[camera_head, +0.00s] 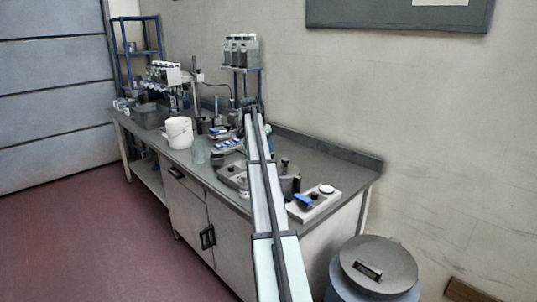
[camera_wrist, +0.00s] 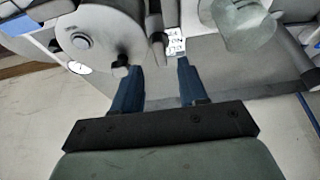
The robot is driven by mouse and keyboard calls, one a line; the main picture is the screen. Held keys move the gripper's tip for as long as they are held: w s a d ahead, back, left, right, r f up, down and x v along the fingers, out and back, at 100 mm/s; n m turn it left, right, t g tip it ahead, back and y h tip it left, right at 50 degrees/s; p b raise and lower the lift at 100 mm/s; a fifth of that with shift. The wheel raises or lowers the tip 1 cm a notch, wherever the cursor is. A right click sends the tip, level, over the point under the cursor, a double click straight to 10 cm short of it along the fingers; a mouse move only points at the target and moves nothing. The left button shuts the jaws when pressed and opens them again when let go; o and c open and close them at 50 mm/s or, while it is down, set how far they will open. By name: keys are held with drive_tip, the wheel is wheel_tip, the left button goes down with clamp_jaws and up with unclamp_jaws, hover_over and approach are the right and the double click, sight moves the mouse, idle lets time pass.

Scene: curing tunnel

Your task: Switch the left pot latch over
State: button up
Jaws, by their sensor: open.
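My gripper (camera_wrist: 157,70) is open in the wrist view, its two blue fingers apart with nothing held between them. A large round grey pot-like body (camera_wrist: 100,35) lies just beyond the left finger, with a pale round boss on its face. A small black knob (camera_wrist: 120,62) sits at its lower edge, close to the left fingertip. A dark upright post (camera_wrist: 158,42) stands beyond the gap between the fingers. I cannot tell which of these parts is the left pot latch. In the head view my arm covers part of the bench, and the fingertips cannot be made out.
The long grey bench (camera_head: 331,163) runs along the wall. A white bucket (camera_head: 178,132), a clear beaker (camera_head: 200,150) and a dark bin (camera_head: 150,116) stand on its left. A pale block with a blue part (camera_head: 315,203) lies near the right end. A lidded drum (camera_head: 378,262) stands on the floor.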

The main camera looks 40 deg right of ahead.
drive_tip(key=shift+x, duration=2.35)
clamp_jaws()
